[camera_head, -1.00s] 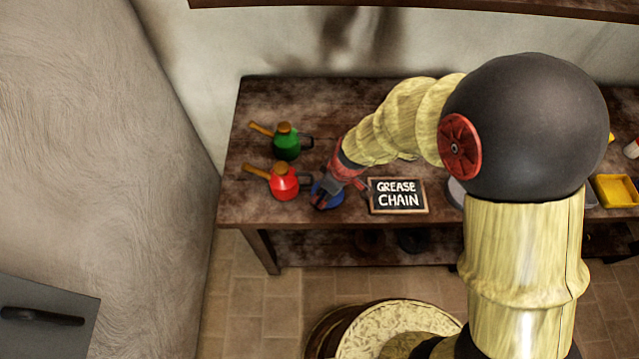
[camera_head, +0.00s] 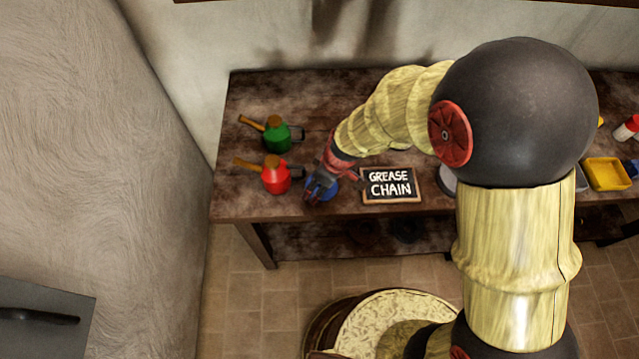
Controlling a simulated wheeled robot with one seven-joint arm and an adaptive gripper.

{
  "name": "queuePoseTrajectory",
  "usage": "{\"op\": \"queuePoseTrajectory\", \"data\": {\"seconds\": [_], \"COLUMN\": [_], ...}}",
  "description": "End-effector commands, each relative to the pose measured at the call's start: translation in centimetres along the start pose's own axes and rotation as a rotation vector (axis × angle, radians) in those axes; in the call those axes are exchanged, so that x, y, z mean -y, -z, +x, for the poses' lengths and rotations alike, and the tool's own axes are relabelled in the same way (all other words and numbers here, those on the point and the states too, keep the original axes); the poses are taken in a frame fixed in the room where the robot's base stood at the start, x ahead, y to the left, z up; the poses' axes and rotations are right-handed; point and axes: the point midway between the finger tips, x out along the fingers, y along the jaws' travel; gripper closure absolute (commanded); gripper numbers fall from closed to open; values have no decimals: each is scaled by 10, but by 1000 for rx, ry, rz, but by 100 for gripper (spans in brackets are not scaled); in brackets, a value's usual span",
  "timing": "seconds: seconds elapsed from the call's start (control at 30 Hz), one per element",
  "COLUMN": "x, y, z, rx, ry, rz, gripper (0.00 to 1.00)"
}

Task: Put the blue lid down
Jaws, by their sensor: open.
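The blue lid (camera_head: 329,193) is on the wooden workbench (camera_head: 335,110), between the red oil can and the chalkboard sign. My gripper (camera_head: 314,192) is right over the lid and hides much of it. The gripper is open. Whether its fingers touch the lid cannot be told from this view.
A red oil can (camera_head: 276,177) stands just left of my gripper, and a green oil can (camera_head: 277,136) stands behind it. A chalkboard sign (camera_head: 391,185) reading "GREASE CHAIN" is close on the right. A yellow tray (camera_head: 606,174) is at the far right.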

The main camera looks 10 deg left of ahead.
Motion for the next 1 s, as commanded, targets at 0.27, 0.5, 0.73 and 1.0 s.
{"op": "queuePoseTrajectory", "data": {"seconds": [0.27,0.5,0.73,1.0], "x": [-1,-1,0,0], "y": [2,1,1,0], "z": [-41,-89,-116,-121], "rx": [-4,-3,-1,0], "ry": [-3,-2,-1,0], "rz": [0,-1,0,1], "gripper": [38,38,38,38]}}
